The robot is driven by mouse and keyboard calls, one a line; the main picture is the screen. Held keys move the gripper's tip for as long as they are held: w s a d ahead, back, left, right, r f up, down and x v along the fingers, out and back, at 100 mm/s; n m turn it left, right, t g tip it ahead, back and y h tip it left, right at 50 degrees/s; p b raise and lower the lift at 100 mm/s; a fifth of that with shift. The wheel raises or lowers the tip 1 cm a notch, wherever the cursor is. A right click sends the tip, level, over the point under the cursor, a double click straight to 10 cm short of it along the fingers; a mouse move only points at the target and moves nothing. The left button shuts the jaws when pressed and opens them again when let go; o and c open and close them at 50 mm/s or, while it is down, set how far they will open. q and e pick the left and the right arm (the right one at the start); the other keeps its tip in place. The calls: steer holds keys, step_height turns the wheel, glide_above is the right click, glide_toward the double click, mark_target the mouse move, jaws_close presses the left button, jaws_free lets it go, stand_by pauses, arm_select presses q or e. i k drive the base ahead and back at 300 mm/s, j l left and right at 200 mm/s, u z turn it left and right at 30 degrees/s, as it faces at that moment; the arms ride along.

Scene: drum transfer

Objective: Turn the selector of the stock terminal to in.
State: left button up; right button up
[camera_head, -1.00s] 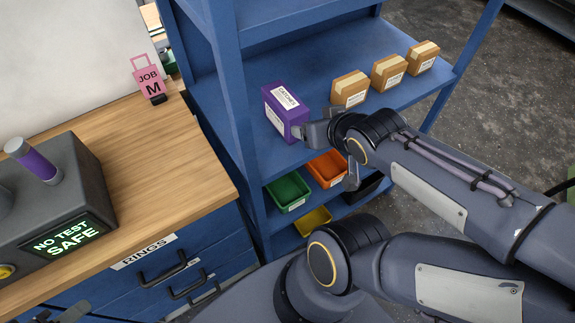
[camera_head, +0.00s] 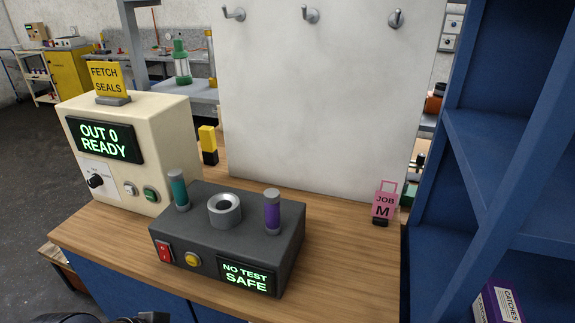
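The stock terminal (camera_head: 150,130) is a cream box on the left of the wooden bench. Its green-lit display (camera_head: 104,140) reads OUT 0 READY. The selector (camera_head: 95,182) is a small black knob on a white plate low on its front face; the plate's lettering is too small to read. A grey button and a green button sit to the right of the selector. A dark part of my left arm, perhaps the gripper (camera_head: 150,317), shows at the bottom edge, below and apart from the terminal; its fingers are not clear. My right gripper is out of view.
A dark test unit (camera_head: 205,245) reading NO TEST SAFE stands right of the terminal, with teal and purple cylinders on it. A FETCH SEALS sign (camera_head: 106,80) tops the terminal. A pink JOB M tag (camera_head: 384,203) and blue shelf (camera_head: 480,170) with a purple box (camera_head: 498,302) are right.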

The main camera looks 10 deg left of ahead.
mark_target(95, 181)
steer(key=u, duration=1.35)
